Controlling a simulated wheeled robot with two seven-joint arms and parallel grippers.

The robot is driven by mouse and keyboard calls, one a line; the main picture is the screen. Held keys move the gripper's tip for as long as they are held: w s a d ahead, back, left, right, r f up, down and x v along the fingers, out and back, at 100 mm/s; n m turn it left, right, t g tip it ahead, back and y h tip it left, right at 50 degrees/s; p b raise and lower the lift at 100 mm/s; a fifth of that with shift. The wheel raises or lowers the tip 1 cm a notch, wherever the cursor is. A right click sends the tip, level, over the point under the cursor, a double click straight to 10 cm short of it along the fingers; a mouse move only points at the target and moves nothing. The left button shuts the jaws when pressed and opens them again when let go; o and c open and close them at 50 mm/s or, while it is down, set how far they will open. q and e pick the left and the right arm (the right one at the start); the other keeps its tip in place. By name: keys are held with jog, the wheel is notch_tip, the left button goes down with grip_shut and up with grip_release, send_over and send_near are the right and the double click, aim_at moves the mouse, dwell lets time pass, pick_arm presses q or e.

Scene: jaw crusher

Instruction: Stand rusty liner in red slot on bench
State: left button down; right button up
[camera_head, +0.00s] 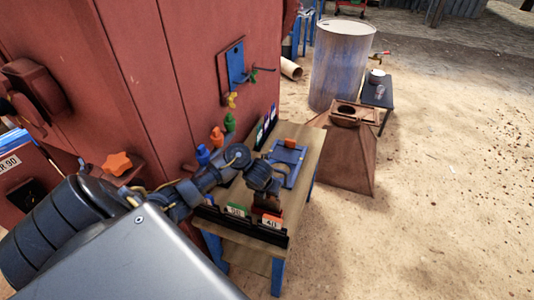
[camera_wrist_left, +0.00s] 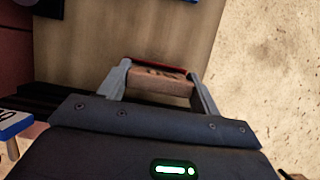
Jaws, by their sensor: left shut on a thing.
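My left gripper (camera_head: 267,196) is over the front end of the wooden bench (camera_head: 233,193). It is shut on the rusty liner (camera_wrist_left: 160,82), a brown block between the two grey fingers in the left wrist view. In the head view the liner shows as a small brown piece below the gripper, directly at the red slot (camera_head: 271,220) with its white number label. A red edge lies right behind the liner in the wrist view. Whether the liner rests on the slot's floor is hidden. My right gripper is not in view.
A green slot (camera_head: 236,210) stands left of the red one in the black rack. A blue tray (camera_head: 289,165) lies farther back on the bench. The red machine wall (camera_head: 170,80) is close on the left. A rusty hopper (camera_head: 345,150) stands beyond the bench; sandy ground is free at right.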

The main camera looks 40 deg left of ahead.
pick_arm(q)
jog(key=shift+f+b, duration=0.3)
jog(key=shift+f, duration=0.05)
jog(key=shift+c, duration=1.5)
grip_release()
jog(key=shift+o, duration=0.3)
jog(key=shift+s+f, duration=0.1)
jog(key=p+v, duration=0.8)
jog(key=v, duration=0.3)
